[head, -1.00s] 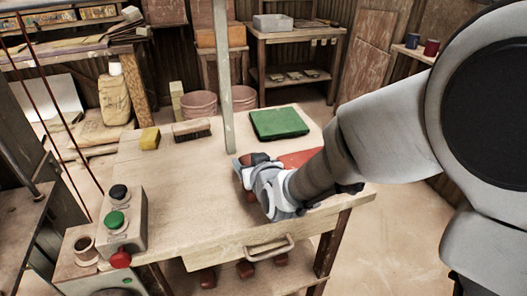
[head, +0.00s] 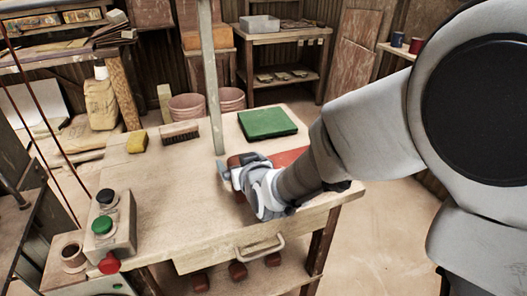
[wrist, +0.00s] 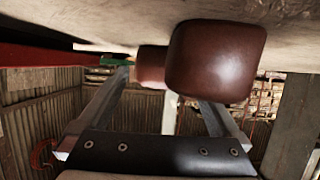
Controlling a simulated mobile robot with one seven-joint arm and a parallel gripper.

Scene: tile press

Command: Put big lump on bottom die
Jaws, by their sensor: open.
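In the wrist view a large dark red-brown lump (wrist: 217,60) sits against the tabletop, with a smaller-looking red-brown lump (wrist: 150,66) behind it. My gripper (wrist: 165,90) is open; its two fingers reach toward the lumps, and the near lump overlaps the right finger in the picture. I cannot tell whether either finger touches a lump. In the head view my gripper (head: 228,172) is low over the table's right part, with red-brown clay (head: 245,159) partly showing beside it. My wrist hides much of the lumps there. I cannot make out the bottom die.
The wooden table (head: 165,200) holds a green slab (head: 267,123), a red slab (head: 288,160) partly behind my arm, a brush (head: 180,132) and a yellow sponge (head: 137,142). A post (head: 212,80) rises near my gripper. A button box (head: 110,225) stands front left. The table's middle is clear.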

